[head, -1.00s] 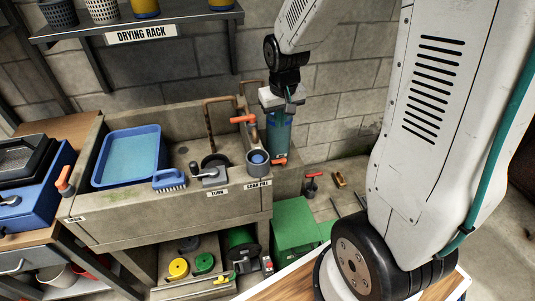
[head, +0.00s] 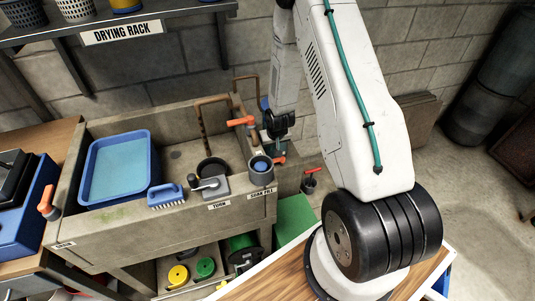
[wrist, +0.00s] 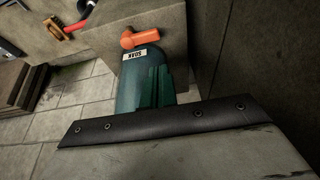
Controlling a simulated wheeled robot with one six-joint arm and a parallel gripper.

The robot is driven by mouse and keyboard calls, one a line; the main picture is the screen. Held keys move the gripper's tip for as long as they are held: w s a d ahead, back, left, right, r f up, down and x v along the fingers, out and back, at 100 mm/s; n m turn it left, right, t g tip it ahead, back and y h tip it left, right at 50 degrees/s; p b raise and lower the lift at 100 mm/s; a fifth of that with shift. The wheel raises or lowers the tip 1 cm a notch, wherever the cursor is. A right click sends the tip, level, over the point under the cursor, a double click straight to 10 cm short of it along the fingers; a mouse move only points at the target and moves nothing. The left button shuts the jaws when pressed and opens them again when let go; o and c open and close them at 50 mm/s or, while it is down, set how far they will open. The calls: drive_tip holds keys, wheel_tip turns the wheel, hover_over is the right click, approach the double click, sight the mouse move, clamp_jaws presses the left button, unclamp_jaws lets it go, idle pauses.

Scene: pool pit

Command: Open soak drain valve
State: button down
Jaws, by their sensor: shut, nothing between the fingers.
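The valve with an orange handle (wrist: 146,38) shows in the wrist view, on top of a teal rounded body (wrist: 128,88) with a white label reading SOAK, upside down. In the head view the orange handle (head: 279,160) shows low beside the sink's right end. My gripper (wrist: 160,80) appears as close-set dark green fingers beyond a black-edged grey plate, in front of the teal body. It is shut and empty, with the handle beyond the fingertips. I cannot tell whether it touches the body. In the head view my gripper (head: 277,143) is largely hidden by the black wrist.
The stone sink (head: 150,215) holds a blue tray (head: 118,168) and bears a brush (head: 167,196). An orange pipe handle (head: 241,122) and the soak fill cup (head: 260,170) stand close to my arm. A red-handled fitting (head: 311,172) stands right. Concrete walls flank the valve.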

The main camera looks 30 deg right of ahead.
sight(277, 160)
drive_tip(key=shift+a, duration=0.1)
drive_tip(key=shift+f, duration=0.1)
drive_tip(key=x, duration=0.9)
drive_tip(key=shift+w+f, duration=0.2)
drive_tip(key=shift+f, duration=0.15)
